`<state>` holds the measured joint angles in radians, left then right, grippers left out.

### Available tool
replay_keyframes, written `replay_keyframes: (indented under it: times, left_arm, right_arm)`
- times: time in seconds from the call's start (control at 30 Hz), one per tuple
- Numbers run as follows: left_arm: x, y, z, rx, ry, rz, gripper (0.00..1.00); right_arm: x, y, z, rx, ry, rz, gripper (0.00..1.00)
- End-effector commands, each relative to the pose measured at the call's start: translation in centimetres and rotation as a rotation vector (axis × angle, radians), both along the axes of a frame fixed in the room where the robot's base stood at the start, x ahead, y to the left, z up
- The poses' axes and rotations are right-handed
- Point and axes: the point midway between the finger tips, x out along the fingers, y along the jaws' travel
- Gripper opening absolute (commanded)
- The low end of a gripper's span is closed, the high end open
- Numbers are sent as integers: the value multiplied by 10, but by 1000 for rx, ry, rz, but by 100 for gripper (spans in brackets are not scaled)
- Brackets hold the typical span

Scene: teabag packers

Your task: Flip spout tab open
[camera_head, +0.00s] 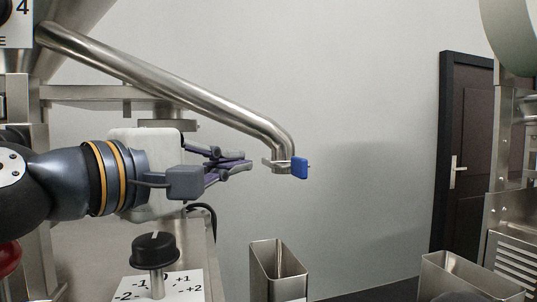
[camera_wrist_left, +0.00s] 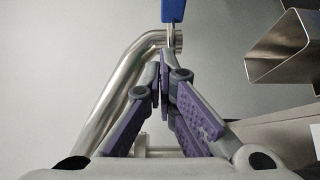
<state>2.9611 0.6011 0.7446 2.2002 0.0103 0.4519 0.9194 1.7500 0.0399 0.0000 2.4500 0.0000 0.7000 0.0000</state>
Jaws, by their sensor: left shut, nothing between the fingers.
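The spout (camera_head: 190,85) is a steel pipe that slopes down from the upper left in the head view and bends downward at its end. Its blue tab (camera_head: 299,168) sits at the pipe's mouth. My left gripper (camera_head: 248,164) is shut and empty, its fingertips just left of the spout's mouth and the tab. In the left wrist view the closed fingers (camera_wrist_left: 165,58) point up toward the blue tab (camera_wrist_left: 173,10), with the pipe (camera_wrist_left: 125,85) behind and to the left. I cannot tell whether the fingertips touch the tab's bracket. My right gripper is not in view.
An open steel container (camera_head: 278,272) stands below the spout, and another (camera_head: 465,278) stands at the lower right. A black knob (camera_head: 155,250) over a numbered dial plate (camera_head: 158,288) is below my left gripper. A dark door (camera_head: 465,150) is at the back right. The air right of the tab is clear.

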Motion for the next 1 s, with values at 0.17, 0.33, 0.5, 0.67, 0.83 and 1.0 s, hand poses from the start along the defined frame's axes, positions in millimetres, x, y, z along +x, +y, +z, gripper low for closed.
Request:
replay_keyframes:
  times: [0.17, 0.33, 0.5, 0.67, 0.83, 1.0]
  left_arm:
    - [0, 0, 0, 1, -1, 0, 0]
    - [3, -3, -1, 2, 1, 0, 0]
    - [25, -21, -2, 4, 2, 1, 0]
    - [51, -42, -2, 4, 2, 1, 0]
    - [69, -59, -1, 4, 0, 0, 0]
    - [76, -65, 0, 2, -1, 0, 0]
  right_arm:
    - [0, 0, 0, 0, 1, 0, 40]
    - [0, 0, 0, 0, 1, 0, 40]
    - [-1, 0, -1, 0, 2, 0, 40]
    - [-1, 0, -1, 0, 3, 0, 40]
    - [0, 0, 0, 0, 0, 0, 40]
    - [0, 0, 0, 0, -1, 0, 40]
